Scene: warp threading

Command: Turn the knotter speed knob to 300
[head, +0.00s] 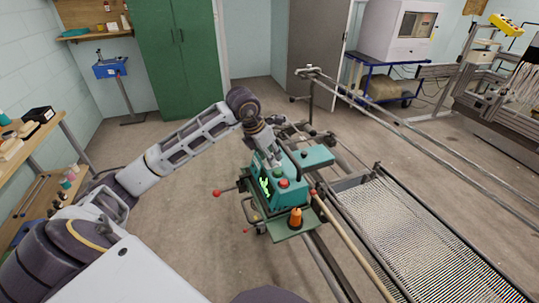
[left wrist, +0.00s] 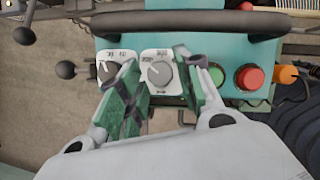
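The teal knotter control box (head: 293,197) stands on the machine in the head view. In the left wrist view, its panel has two grey knobs on white dial plates, a left knob (left wrist: 108,71) and a right knob (left wrist: 160,73). The dial lettering is too small to read surely, so I cannot tell which is the speed knob. My left gripper (head: 273,156) is over the panel. In the left wrist view its green-padded fingers (left wrist: 157,76) are open, one on each side of the right knob; contact cannot be told. The left finger partly covers the left dial. My right gripper is not in view.
A green button (left wrist: 216,75) and a red button (left wrist: 249,77) sit right of the knobs, with an orange part (left wrist: 287,75) beyond. A dark bar (left wrist: 190,24) crosses above the panel. Ball-ended levers (left wrist: 66,70) stick out left. The warp threads (head: 420,235) lie right of the box.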

